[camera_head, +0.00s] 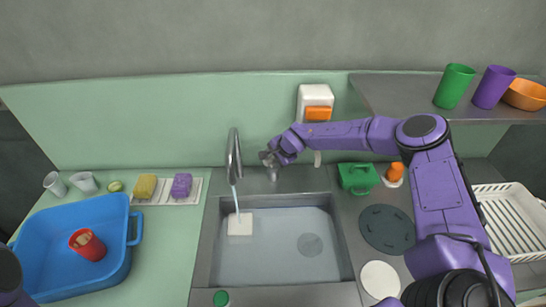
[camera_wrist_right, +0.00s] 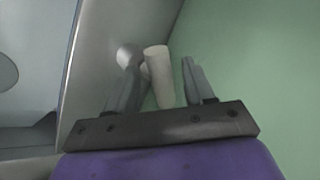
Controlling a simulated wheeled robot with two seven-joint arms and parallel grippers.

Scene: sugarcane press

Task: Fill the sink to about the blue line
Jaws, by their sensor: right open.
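The steel sink (camera_head: 285,270) is set in the counter at the centre. A tall faucet (camera_head: 234,155) stands at its back left, and a thin stream of water (camera_head: 235,200) falls from it into the sink. The basin looks pale blue-grey; I cannot make out the water level or a blue line. A round drain (camera_head: 310,245) shows in the floor. My right gripper (camera_head: 267,160) is open by the tap lever (camera_head: 272,173) behind the sink. In the right wrist view a pale cylindrical lever (camera_wrist_right: 158,75) stands between the open fingers (camera_wrist_right: 160,80). My left gripper is out of view.
A pale square (camera_head: 240,224) lies in the sink under the stream. A green box (camera_head: 358,177) and dark disc (camera_head: 387,229) are right. A shelf (camera_head: 400,96) holds cups above.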

